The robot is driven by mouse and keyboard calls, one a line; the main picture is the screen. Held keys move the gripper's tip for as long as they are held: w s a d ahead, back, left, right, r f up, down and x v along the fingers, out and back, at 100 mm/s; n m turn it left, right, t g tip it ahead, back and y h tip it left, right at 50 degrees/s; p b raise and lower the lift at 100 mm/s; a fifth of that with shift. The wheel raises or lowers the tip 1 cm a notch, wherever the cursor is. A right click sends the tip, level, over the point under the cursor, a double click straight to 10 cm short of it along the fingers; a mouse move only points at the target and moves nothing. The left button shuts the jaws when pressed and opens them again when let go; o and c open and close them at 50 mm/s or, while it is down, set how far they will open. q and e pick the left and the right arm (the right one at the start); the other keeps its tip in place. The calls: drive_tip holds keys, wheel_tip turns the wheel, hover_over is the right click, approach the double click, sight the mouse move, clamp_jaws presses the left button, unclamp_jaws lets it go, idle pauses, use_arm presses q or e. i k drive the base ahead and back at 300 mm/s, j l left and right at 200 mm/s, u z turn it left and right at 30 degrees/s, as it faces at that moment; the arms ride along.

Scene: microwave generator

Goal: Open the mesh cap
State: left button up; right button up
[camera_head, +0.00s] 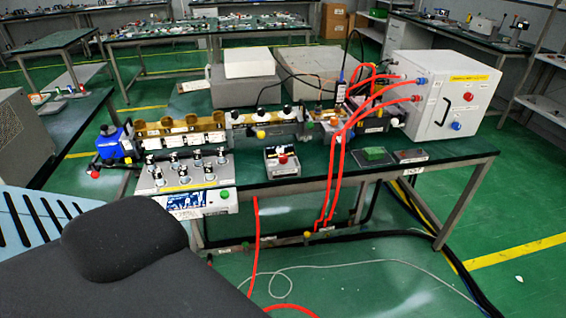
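The microwave setup stands on a dark green bench (262,181). A row of gold and silver waveguide parts (180,130) runs along its back, from a blue unit (116,141) at the left toward a white box (444,95) at the right. I cannot make out which part is the mesh cap; the parts are too small to tell. Neither of my grippers is in view.
A control panel with several knobs (184,178) and a small meter box with a red button (282,161) sit at the bench front. Red hoses (334,165) hang from the white box down past the bench edge. Cables cross the floor.

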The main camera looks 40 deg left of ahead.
sight(107, 131)
drive_tip(key=u, duration=2.4)
drive_tip(key=i+j+z, duration=0.25)
drive_tip(key=i+j, duration=0.2)
drive_tip(key=i+j+z, duration=0.2)
drive_tip(key=i+j, duration=0.35)
drive_tip(key=i+j+z, duration=0.25)
drive_tip(key=i+j, duration=0.25)
drive_tip(key=j, duration=0.15)
